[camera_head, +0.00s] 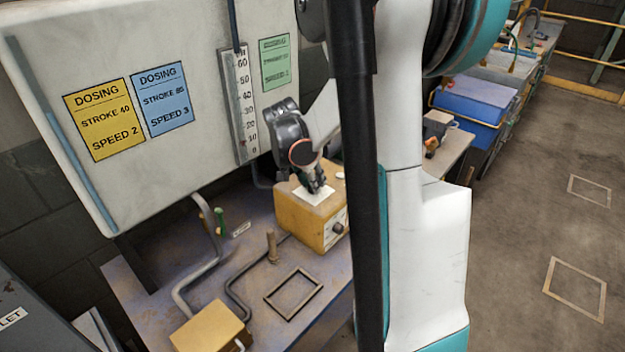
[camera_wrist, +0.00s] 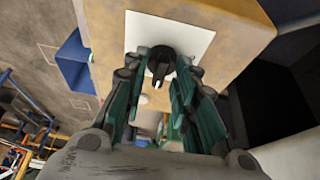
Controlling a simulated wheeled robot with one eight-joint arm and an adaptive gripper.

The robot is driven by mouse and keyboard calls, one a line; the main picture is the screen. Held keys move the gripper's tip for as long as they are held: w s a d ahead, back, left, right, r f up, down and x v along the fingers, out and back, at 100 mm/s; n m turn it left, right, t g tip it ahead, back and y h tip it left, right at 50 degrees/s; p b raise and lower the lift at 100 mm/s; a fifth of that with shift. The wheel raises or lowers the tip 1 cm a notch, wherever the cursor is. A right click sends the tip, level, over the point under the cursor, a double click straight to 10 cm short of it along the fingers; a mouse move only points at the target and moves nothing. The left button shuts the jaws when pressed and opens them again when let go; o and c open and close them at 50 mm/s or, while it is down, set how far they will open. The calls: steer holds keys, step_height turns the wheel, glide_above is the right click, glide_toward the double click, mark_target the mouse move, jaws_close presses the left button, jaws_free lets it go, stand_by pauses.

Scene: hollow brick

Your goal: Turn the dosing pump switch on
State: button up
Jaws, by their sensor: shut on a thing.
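The dosing pump is a yellow box (camera_head: 297,217) on the bench, with a white plate (camera_wrist: 195,40) on its top. A black rotary switch (camera_wrist: 157,58) with a light pointer mark stands on that plate. My gripper (camera_head: 316,187) reaches down onto the top of the box. In the wrist view my gripper (camera_wrist: 158,74) has its two fingers on either side of the switch, shut on it. In the head view the switch is hidden by the fingers. A dark dial (camera_head: 337,228) shows on the front face of the box.
A panel with yellow (camera_head: 104,118), blue (camera_head: 165,99) and green (camera_head: 275,62) dosing cards and a gauge (camera_head: 240,105) rises behind the bench. Hoses, a wooden peg (camera_head: 272,246) and another yellow box (camera_head: 211,328) stand nearby. Open floor lies to the right.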

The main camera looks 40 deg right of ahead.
stand_by(0.4)
steer(key=o, duration=0.7)
steer(key=v, duration=1.2)
steer(key=shift+w, duration=0.1)
